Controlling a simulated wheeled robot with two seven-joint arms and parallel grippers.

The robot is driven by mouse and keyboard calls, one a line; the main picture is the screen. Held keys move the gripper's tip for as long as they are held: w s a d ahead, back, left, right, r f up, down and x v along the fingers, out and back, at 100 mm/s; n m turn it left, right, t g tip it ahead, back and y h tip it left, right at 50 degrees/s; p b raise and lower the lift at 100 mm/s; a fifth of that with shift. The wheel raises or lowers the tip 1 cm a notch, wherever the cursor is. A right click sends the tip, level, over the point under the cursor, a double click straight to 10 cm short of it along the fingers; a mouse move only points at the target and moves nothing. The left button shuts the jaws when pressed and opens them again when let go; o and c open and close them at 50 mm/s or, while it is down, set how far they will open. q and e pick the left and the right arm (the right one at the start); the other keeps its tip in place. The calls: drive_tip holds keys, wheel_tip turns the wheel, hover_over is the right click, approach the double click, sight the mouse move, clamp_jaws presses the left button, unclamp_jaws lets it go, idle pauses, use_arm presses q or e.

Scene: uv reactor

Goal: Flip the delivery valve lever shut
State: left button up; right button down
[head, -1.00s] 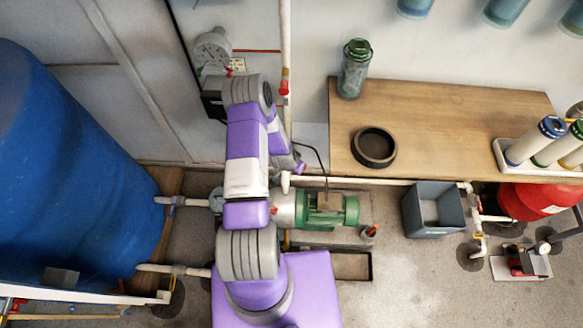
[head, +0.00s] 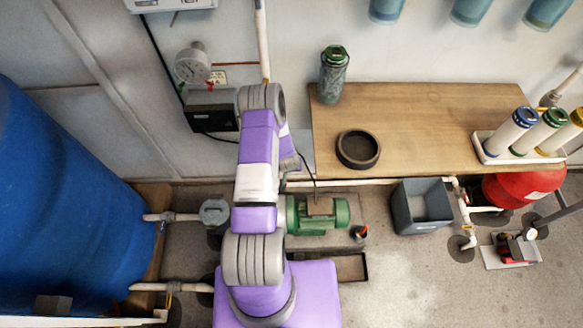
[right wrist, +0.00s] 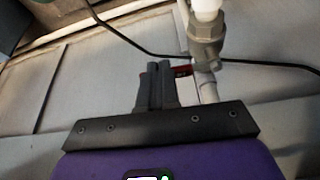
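In the right wrist view a valve (right wrist: 207,52) of grey metal sits on a white pipe. Its short red lever (right wrist: 183,70) points left toward my right gripper (right wrist: 157,75). The gripper's two dark fingers are together, beside the lever, with their tips just left of its visible end. Whether they touch the lever cannot be told. In the head view the white vertical pipe (head: 262,40) runs down behind my right arm, which hides the gripper and the valve. My left gripper is in neither view.
A wooden bench (head: 430,115) with a green-capped canister (head: 333,75) is on the right. A green pump (head: 320,214) and blue tank (head: 60,210) stand below. A black cable (right wrist: 125,37) crosses near the valve.

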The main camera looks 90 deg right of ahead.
idle(0.4)
drive_tip(key=a+r+p, duration=0.4)
drive_tip(key=a+r, duration=0.3)
drive_tip(key=r, duration=0.2)
drive_tip(key=shift+w+a+r, duration=0.15)
drive_tip(key=shift+w+a, duration=0.05)
drive_tip(key=shift+a, duration=0.1)
drive_tip(key=shift+w, duration=0.1)
